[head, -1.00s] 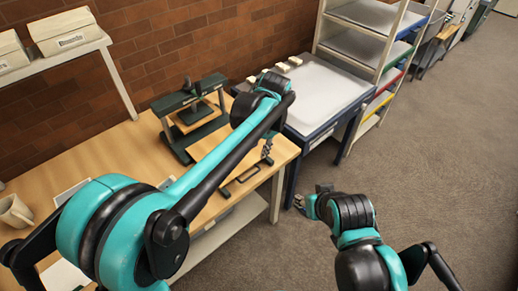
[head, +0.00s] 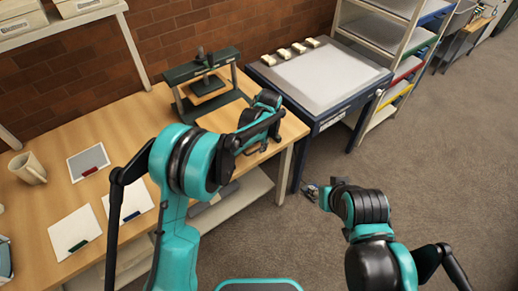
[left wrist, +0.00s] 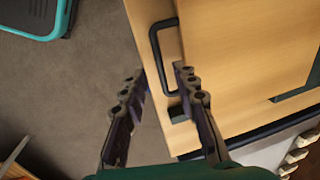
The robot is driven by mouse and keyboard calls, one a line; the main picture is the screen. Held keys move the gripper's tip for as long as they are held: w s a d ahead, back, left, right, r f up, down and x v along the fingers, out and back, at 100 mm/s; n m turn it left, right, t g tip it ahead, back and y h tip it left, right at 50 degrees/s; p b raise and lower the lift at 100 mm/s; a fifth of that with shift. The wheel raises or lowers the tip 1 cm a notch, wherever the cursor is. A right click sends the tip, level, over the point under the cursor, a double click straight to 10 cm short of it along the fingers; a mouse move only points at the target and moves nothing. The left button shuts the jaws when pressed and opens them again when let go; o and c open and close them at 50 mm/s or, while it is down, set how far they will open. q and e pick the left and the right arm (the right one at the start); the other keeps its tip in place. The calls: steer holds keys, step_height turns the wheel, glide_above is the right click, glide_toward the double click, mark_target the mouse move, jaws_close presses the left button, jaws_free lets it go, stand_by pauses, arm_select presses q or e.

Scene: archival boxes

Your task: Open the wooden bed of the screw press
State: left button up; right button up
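The screw press (head: 168,75) stands at the back of the wooden table, with a dark green frame and a dark pressing plate. In the left wrist view a black U-shaped handle (left wrist: 154,45) lies near the front edge of a wooden surface (left wrist: 235,60).
A blue table (head: 318,122) with several small white blocks adjoins on the right, before a shelf rack (head: 395,65). The carpet in front is clear.

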arm_select(q)
steer(key=shift+w+a+f, duration=0.15)
steer(key=shift+w+f, duration=0.05)
steer(key=shift+f, duration=0.85)
jaws_close()
steer(key=shift+s, duration=0.1)
steer(key=shift+s+d+r, duration=0.15)
steer(key=shift+s+d, duration=0.5)
steer(key=shift+s, duration=0.25)
jaws_free()
steer(key=shift+w, duration=0.1)
step_height(320, 180, up, 12)
steer(key=s+d, duration=0.1)
steer(key=s, duration=0.1)
steer(key=shift+f, duration=0.2)
steer(key=shift+w+d, duration=0.1)
